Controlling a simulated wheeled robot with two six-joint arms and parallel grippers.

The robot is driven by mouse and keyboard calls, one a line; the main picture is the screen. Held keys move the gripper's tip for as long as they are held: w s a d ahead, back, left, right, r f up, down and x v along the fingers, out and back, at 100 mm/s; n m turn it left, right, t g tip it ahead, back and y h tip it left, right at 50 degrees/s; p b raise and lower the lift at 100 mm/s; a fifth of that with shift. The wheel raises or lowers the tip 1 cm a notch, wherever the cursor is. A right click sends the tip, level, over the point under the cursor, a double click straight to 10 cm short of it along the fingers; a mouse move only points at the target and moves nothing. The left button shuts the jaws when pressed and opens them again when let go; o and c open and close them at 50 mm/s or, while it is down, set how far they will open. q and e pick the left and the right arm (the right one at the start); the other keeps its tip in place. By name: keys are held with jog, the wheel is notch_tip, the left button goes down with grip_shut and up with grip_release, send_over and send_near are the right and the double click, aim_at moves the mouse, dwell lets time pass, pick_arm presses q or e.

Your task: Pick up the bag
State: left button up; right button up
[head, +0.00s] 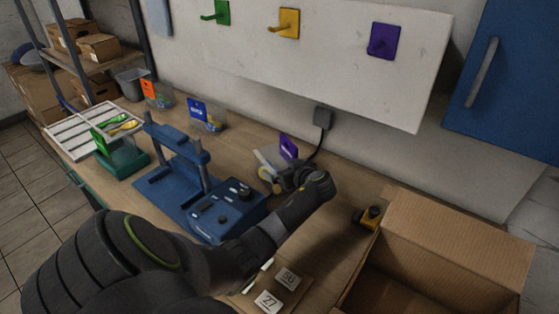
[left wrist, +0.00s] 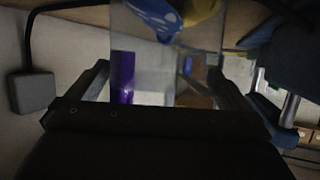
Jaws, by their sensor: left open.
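A clear, bag-like container with a purple label (head: 288,147) stands on the table near the wall, partly hidden by my left gripper (head: 272,174). In the left wrist view, its clear side with the purple label (left wrist: 123,76) shows between the fingers of my left gripper (left wrist: 158,88). Blue and yellow balloon-like shapes (left wrist: 160,18) show at its top edge. The fingers are apart, one on each side; I cannot tell whether they touch it. Two similar clear containers stand further left, one with a blue label (head: 197,109), one with an orange label (head: 149,89). My right gripper is not in view.
A blue press machine (head: 180,180) stands left of my gripper. An open cardboard box (head: 460,235) is at the right, with a small yellow and black object (head: 368,217) beside it. Numbered tiles (head: 268,301) lie at the front. A grey wall box (head: 322,117) has a black cable.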

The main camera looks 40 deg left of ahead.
aim_at(281, 164)
pick_arm(q)
jog(key=b+x, duration=0.1)
jog(key=x, duration=0.1)
jog(key=shift+w+a+f, duration=0.1)
jog(key=shift+a+f, duration=0.1)
jog(key=shift+a, duration=0.05)
jog(key=shift+d+r, duration=0.1)
jog(key=shift+c, duration=1)
jog(key=c, duration=0.5)
notch_tip(281, 164, up, 10)
jog(key=shift+b, duration=0.8)
